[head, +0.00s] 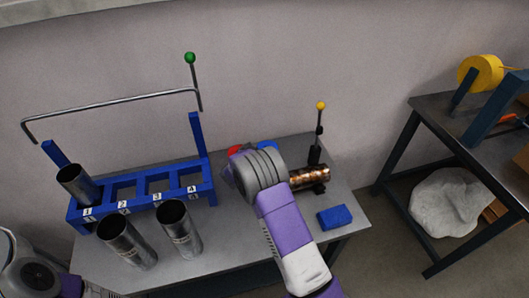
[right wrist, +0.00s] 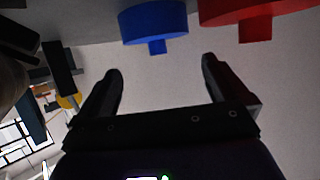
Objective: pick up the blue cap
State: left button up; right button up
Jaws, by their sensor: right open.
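The blue cap (head: 268,146) is on the grey table near its back edge, partly hidden behind my right wrist in the head view. In the right wrist view the blue cap (right wrist: 153,22) is a wide disc with a small stub, at the top of the picture. My right gripper (right wrist: 160,68) is open and empty; the cap lies beyond its fingertips, roughly between them, apart from both. In the head view my right wrist hides its fingers. My left gripper is not in view; only a left arm link shows at the lower left.
A red cap (head: 235,150) sits next to the blue cap, also in the right wrist view (right wrist: 250,12). A copper coil (head: 309,177), a yellow-knobbed lever (head: 320,106) and a blue block (head: 334,217) are to the right. A blue numbered rack (head: 140,200) and metal tubes (head: 180,231) stand left.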

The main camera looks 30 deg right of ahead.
aim_at(267, 144)
jog(key=b+x, duration=0.3)
jog(key=x, duration=0.4)
jog(key=shift+s+d, duration=0.1)
jog(key=shift+d, duration=0.05)
jog(key=shift+w+d, duration=0.2)
jog(key=shift+d, duration=0.05)
jog(key=shift+r, duration=0.1)
jog(key=c, duration=0.6)
